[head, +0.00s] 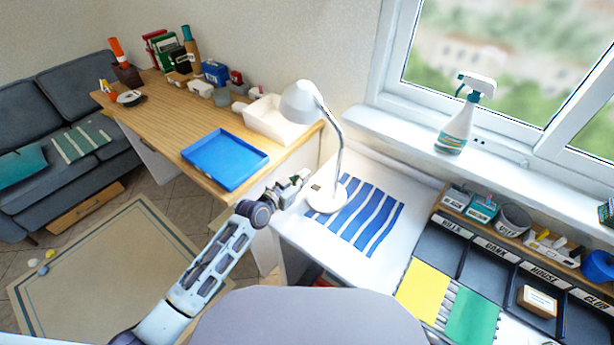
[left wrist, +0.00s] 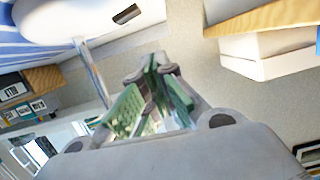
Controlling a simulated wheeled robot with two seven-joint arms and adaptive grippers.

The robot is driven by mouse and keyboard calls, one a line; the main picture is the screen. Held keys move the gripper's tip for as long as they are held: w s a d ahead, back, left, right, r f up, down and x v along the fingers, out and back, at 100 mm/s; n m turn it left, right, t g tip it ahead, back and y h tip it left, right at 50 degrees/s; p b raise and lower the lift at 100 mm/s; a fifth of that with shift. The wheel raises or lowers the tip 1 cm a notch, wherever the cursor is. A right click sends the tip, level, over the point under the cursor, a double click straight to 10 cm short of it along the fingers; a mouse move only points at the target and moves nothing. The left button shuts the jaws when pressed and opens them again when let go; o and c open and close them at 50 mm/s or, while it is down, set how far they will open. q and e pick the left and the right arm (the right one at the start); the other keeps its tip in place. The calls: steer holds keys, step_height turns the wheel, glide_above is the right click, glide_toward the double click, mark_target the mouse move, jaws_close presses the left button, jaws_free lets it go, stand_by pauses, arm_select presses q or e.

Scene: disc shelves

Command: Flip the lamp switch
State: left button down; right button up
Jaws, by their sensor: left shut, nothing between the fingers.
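A white desk lamp (head: 300,102) stands upright at the left end of the white desk, its round base (head: 328,204) on a blue-and-white striped mat (head: 372,222). A small dark switch (head: 316,188) sits on the base's left side. The switch also shows in the left wrist view (left wrist: 126,14), on the white base at the top. My left gripper (head: 303,176) is shut and empty, just left of the base and close to the switch. Its green-padded fingers (left wrist: 150,100) show in the left wrist view, apart from the switch. My right gripper is not in view.
A wooden desk (head: 150,112) with a blue tray (head: 225,158) and a white bin (head: 270,122) is on the left. A spray bottle (head: 458,125) stands on the windowsill. Labelled dark compartments (head: 482,270) and yellow and green sheets lie at right.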

arm_select(q)
steer(key=v, duration=0.6)
steer(key=shift+a, duration=0.25)
steer(key=shift+s, duration=0.2)
